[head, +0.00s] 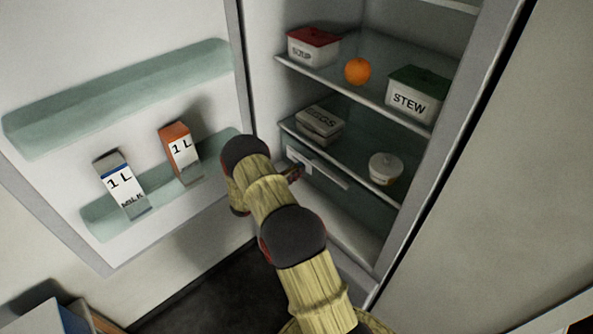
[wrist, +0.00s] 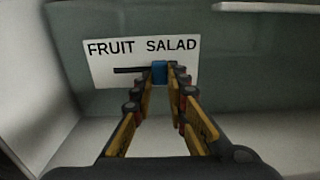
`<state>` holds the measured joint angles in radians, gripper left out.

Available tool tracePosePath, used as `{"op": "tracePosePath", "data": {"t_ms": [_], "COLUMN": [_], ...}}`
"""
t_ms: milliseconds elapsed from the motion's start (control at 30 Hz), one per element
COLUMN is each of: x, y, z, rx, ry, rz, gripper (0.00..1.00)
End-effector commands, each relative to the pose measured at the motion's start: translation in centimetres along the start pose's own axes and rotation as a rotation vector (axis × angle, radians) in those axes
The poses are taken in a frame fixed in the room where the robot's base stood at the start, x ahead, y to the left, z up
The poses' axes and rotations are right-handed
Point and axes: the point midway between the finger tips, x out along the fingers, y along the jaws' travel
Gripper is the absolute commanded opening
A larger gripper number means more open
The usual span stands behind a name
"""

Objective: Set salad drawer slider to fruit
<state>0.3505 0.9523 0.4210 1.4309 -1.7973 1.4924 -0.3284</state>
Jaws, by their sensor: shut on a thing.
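The blue slider knob (wrist: 159,72) sits in a dark horizontal slot (wrist: 128,70) on a white label plate (wrist: 100,68) reading FRUIT on the left and SALAD on the right. The knob is under the start of SALAD, with bare slot to its left. The slot's right end is hidden by a finger. My gripper (wrist: 160,76) is shut on the knob, one fingertip on each side. In the head view, the salad drawer (head: 333,193) is below the lower shelf, with my gripper (head: 293,174) at its left front; the knob is hidden there.
The fridge door (head: 60,60) stands open on the left with a milk carton (head: 122,186) and an orange carton (head: 180,153). An egg box (head: 320,124) and a lidded bowl (head: 385,168) are on the shelf (head: 345,165) above the drawer. The fridge's right wall (head: 425,170) bounds the space.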

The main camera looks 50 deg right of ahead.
Motion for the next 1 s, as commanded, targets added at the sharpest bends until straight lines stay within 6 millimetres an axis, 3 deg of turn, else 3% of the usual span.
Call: {"op": "tracePosePath", "data": {"t_ms": [433,733,1000], "x": [0.0,-0.1,-0.1], "y": [0.1,4.9,5.9], "z": [0.0,-0.4,0.0], "rx": [0.000,0.003,0.001], "ry": [0.000,0.000,0.001], "rz": [0.001,0.002,0.004], "gripper": [0.00,0.00,0.00]}}
